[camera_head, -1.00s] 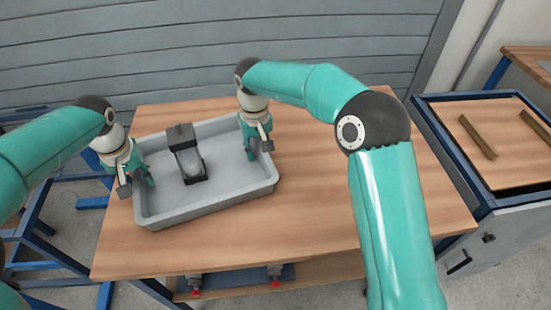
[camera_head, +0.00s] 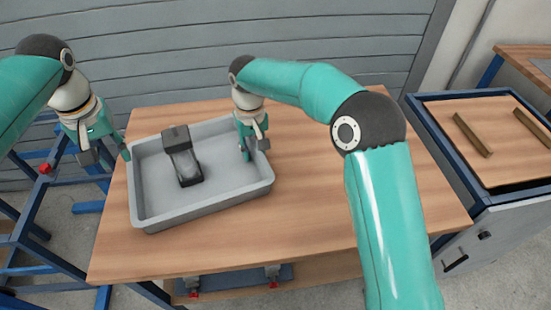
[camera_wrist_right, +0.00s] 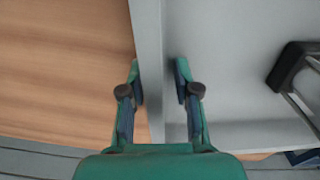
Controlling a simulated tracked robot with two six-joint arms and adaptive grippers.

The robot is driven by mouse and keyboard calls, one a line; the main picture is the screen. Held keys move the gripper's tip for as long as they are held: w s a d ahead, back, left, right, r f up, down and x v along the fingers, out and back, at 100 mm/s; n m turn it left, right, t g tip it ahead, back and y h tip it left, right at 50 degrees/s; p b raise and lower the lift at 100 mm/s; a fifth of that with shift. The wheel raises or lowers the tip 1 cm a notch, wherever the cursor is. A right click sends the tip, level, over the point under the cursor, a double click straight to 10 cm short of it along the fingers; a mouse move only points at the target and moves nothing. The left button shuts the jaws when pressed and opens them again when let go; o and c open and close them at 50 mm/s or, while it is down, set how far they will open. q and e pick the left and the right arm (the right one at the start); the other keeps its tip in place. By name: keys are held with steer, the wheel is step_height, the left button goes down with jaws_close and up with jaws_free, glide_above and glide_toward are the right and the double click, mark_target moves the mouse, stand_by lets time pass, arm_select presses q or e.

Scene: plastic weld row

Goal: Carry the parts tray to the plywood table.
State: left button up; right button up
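The grey parts tray (camera_head: 205,203) lies flat on a wood-topped table (camera_head: 310,215), towards its left end. A black and grey part (camera_head: 183,157) stands inside it. My right gripper (camera_head: 253,152) is at the tray's right wall. In the right wrist view, the fingers of my right gripper (camera_wrist_right: 157,82) are apart on either side of the tray wall (camera_wrist_right: 154,100), with a gap beside the right finger. My left gripper (camera_head: 108,158) is open and empty, just outside and above the tray's left wall. Which table is the plywood one, I cannot tell.
A blue-rimmed cabinet (camera_head: 452,205) with two wooden strips on its top stands to the right. Another wooden table edge (camera_head: 525,62) shows at the far right. A blue frame (camera_head: 40,215) stands at the left. A grey shutter (camera_head: 160,50) closes the back.

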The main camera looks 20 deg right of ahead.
step_height(320, 180, up, 11)
stand_by(0.4)
stand_by(0.4)
